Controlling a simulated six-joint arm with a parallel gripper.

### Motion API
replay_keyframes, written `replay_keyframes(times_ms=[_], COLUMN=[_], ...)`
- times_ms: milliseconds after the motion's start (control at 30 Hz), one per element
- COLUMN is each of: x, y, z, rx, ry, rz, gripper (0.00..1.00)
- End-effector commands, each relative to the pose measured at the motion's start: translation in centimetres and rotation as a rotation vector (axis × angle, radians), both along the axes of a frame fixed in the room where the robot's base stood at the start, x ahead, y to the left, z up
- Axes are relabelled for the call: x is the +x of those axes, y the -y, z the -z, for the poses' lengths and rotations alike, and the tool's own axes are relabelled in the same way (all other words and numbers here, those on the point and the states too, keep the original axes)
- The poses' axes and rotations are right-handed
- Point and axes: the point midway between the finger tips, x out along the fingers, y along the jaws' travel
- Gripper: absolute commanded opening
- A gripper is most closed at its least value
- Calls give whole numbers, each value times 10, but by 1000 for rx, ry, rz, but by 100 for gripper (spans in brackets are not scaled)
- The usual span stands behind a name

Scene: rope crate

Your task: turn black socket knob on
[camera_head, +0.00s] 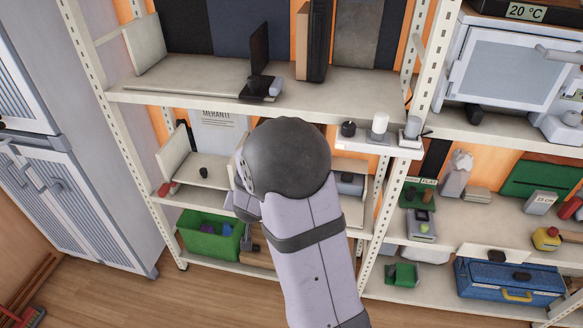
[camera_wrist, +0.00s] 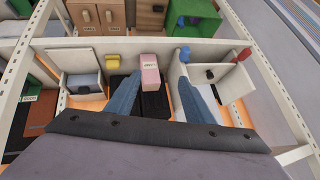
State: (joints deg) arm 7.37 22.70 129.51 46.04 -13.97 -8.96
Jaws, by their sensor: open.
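Several black knobs are in view, and I cannot tell for certain which is the socket knob. One black knob (camera_head: 203,172) stands on a white panel on the middle shelf, left of my arm. A black knob on a white panel also shows in the wrist view (camera_wrist: 210,74), right of my gripper. Another black knob (camera_head: 348,128) sits on a small white ledge beside white cylinders. My gripper (camera_wrist: 160,80) is open, its two blue-grey fingers apart. A pink labelled box (camera_wrist: 150,70) appears between the fingers, with no clear contact. In the head view my arm hides the gripper.
A green crate (camera_head: 210,236) with small items is on the low shelf. A blue toolbox (camera_head: 508,282) is at lower right. A metal post (camera_head: 383,205) divides the shelves. A grey cabinet (camera_head: 75,190) stands left. The wooden floor (camera_head: 130,300) is mostly clear in front.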

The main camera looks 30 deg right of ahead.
Motion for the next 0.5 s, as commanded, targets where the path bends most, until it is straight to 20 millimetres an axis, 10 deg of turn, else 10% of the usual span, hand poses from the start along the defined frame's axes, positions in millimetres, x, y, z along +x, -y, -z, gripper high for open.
replay_keyframes(times_ms=[333,500], x=[-19,-28], y=[11,62], z=[-20,-37], rx=[14,-125], ry=[-65,3], rz=[39,198], gripper=[48,48])
